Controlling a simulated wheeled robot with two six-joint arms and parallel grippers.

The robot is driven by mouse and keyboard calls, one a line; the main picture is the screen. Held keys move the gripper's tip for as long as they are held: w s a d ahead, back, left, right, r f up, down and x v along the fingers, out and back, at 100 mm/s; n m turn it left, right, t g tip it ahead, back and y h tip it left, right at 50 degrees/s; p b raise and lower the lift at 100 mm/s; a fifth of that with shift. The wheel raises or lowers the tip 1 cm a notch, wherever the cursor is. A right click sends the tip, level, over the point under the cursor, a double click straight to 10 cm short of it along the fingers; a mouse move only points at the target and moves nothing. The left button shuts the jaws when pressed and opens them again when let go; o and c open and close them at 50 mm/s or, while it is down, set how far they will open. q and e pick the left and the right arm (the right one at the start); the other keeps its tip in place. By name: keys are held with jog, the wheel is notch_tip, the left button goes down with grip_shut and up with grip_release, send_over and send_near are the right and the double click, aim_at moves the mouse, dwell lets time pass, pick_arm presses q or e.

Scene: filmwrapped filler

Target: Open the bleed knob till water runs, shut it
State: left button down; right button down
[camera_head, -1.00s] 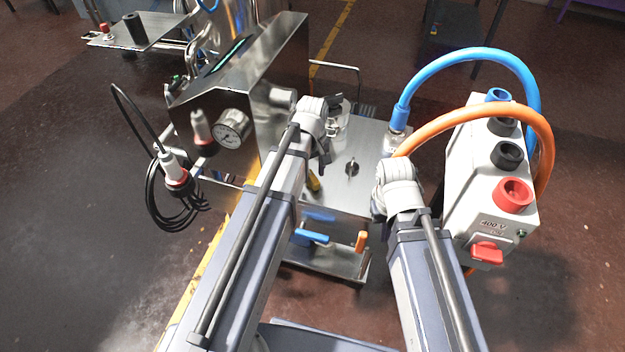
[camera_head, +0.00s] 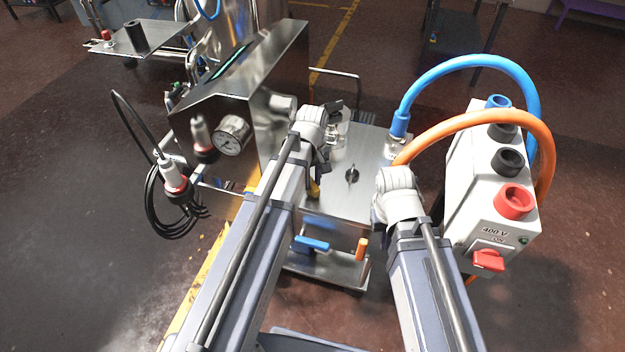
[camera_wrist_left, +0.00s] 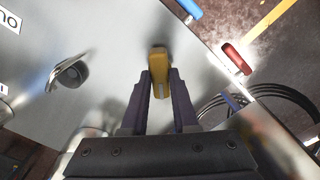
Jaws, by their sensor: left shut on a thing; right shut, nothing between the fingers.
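A yellow knob (camera_wrist_left: 159,66) stands on the steel top face of a machine (camera_head: 335,200). In the left wrist view my left gripper (camera_wrist_left: 160,88) has its two dark fingers on either side of it, closed on it. In the head view the knob (camera_head: 314,188) shows only partly, below my left gripper (camera_head: 320,166), whose fingertips are mostly hidden by the wrist. My right gripper (camera_head: 379,214) is shut and empty, apart from the knob, largely hidden behind its own wrist. I see no running water in either view.
A black knob (camera_head: 352,175) stands on the steel top. A blue lever (camera_head: 311,243) and an orange handle (camera_head: 361,248) are at the front. A white power box (camera_head: 470,210) with blue and orange hoses stands right. A pressure gauge (camera_head: 232,135) is left.

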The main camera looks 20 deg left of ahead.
pick_arm(q)
jog(key=shift+m, duration=0.3)
jog(key=m, duration=0.3)
jog(key=shift+m, duration=0.4)
jog(key=m, duration=0.4)
jog(key=shift+m, duration=0.3)
jog(key=m, duration=0.4)
jog(key=shift+m, duration=2)
jog(key=c, duration=0.7)
grip_release()
